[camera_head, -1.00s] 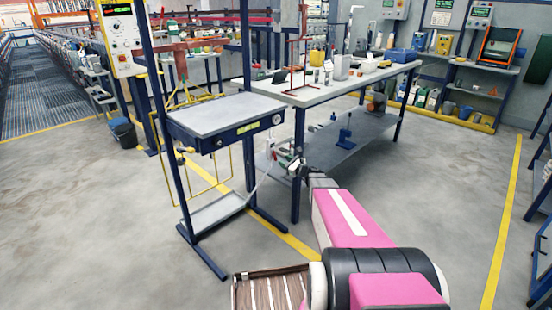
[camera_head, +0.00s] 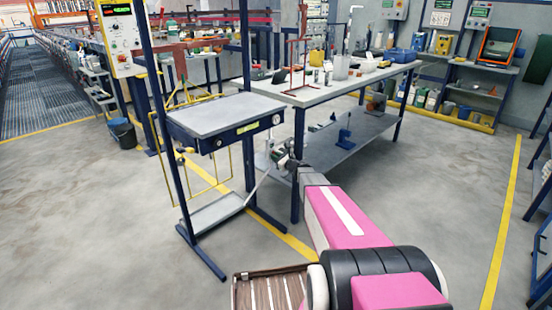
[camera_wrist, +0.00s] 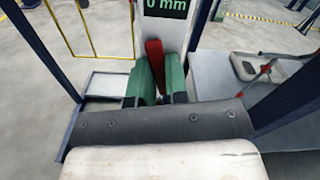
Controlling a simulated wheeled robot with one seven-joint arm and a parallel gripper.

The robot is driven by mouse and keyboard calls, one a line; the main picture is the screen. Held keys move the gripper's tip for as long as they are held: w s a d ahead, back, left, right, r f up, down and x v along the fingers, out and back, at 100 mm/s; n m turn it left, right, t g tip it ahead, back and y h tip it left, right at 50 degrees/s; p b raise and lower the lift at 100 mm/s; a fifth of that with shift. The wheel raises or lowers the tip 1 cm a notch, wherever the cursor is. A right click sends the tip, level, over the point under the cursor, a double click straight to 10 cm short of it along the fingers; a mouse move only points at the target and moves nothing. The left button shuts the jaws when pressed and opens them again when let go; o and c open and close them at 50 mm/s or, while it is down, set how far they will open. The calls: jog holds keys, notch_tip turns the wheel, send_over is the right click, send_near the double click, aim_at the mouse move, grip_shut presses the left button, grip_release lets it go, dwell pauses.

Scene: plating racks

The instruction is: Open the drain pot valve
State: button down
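In the wrist view a red lever-like handle (camera_wrist: 154,55) stands upright in front of a pale panel with a dark display (camera_wrist: 166,6) reading "0 mm" in green. The green fingers of my gripper (camera_wrist: 157,88) stand on either side of the lower part of the red handle, with only a narrow gap between them. Whether they press on it, I cannot tell. The pot and the valve body cannot be made out. In the head view my gripper (camera_head: 272,150) is small, just right of and below the grey-topped stand (camera_head: 218,112).
A blue-legged workbench (camera_head: 338,91) with a lower shelf stands right beside my arm. The stand's blue posts and yellow wire frame (camera_head: 219,176) are close on the left. A dark bucket (camera_head: 124,133) is farther left. The floor at front left and right is clear.

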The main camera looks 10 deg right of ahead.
jog(key=shift+m, duration=1.6)
jog(key=c, duration=1.1)
grip_release()
jog(key=v, duration=1)
jog(key=shift+s+d, duration=0.25)
jog(key=shift+s, duration=0.05)
